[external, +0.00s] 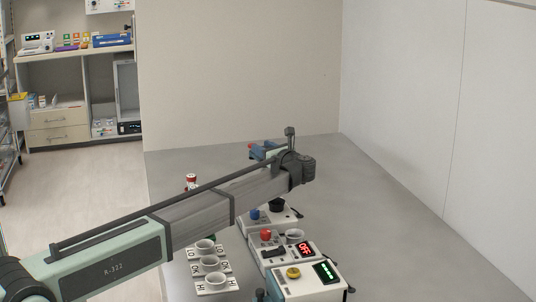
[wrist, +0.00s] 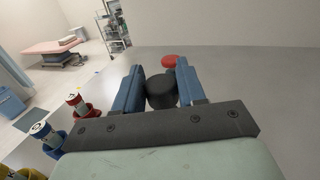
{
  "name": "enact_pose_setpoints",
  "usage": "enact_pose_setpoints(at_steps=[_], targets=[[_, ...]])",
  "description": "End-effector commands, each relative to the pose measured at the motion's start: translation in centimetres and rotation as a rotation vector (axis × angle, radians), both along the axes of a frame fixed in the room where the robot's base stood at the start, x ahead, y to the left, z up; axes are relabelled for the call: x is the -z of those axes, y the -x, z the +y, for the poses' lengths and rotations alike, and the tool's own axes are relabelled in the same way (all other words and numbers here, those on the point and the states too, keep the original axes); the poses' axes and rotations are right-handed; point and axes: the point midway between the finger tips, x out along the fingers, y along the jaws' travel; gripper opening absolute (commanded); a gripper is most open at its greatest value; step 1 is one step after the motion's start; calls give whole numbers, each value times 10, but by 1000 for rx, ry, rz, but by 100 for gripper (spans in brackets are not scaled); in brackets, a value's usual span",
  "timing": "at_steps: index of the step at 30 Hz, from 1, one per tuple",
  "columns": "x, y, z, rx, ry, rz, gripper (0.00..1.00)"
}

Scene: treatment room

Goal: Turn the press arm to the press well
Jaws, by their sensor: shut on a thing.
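My gripper (wrist: 160,82) is shut on a black cylindrical piece (wrist: 160,91), which shows between its two blue fingers in the wrist view. A red round cap (wrist: 170,61) shows just beyond the fingertips. In the external view my gripper (external: 265,150) is partly hidden behind my arm, with a small red part at its left end. The black piece cannot be made out there. I cannot tell for sure which part is the press arm, and the press well cannot be identified.
Three white device boxes stand at the front: one with a blue knob (external: 254,214), one with a red OFF display (external: 304,248), one with a green display (external: 326,272). A rack (external: 230,285) holds white cups. Coloured pots (wrist: 75,100) stand left. The table's right side (external: 400,230) is clear.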

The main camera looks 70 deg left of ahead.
Motion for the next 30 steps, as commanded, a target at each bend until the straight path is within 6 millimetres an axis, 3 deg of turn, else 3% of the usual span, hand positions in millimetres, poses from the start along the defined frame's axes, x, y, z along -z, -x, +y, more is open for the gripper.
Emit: enact_pose_setpoints(at_steps=[30], targets=[[0, -2, 0, -626, 0, 0, 0]])
